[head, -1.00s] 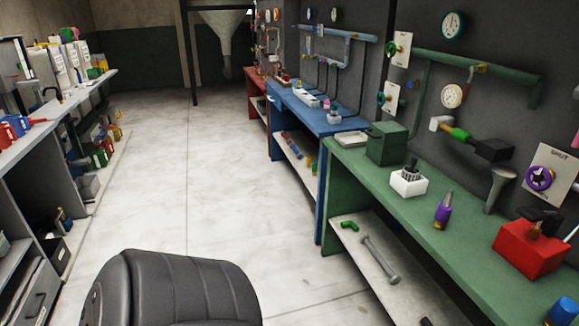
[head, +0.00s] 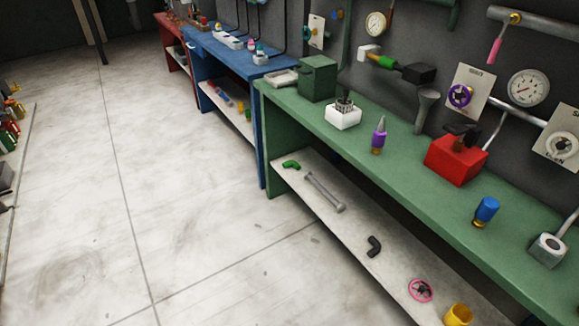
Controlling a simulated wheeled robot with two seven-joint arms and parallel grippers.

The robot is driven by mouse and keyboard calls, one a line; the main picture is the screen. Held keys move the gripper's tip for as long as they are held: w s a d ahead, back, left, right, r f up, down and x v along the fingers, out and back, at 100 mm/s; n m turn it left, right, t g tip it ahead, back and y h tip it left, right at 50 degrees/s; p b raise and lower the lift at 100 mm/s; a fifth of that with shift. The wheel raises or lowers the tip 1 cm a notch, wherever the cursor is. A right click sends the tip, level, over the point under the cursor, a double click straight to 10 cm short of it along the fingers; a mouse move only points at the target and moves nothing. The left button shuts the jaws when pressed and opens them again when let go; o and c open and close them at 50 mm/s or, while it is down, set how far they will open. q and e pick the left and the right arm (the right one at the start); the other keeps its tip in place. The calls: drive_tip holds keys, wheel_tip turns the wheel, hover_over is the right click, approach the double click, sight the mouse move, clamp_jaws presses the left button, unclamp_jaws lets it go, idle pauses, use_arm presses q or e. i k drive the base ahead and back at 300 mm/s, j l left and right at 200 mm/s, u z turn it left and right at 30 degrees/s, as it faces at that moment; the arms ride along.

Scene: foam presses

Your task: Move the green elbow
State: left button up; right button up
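The green elbow (head: 291,165) is a small bright green bent pipe piece. It lies at the left end of the pale lower shelf (head: 330,222) under the green workbench (head: 400,150). A grey metal bar with thicker ends (head: 325,191) lies just to its right, apart from it. Neither of my grippers shows in the head view.
The lower shelf also holds a black elbow (head: 374,246), a pink wheel (head: 420,290) and a yellow cup-shaped part (head: 458,315). On the benchtop stand a green box (head: 317,78), a white holder (head: 343,118) and a red box (head: 455,160). The pale floor (head: 190,210) in front is clear.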

sight(292, 163)
drive_tip(key=i+j+z, duration=0.25)
drive_tip(key=i+j, duration=0.3)
drive_tip(key=i+j+z, duration=0.2)
drive_tip(key=i+j, duration=0.45)
drive_tip(key=i+j+z, duration=0.25)
drive_tip(key=i+j, duration=0.3)
drive_tip(key=j, duration=0.2)
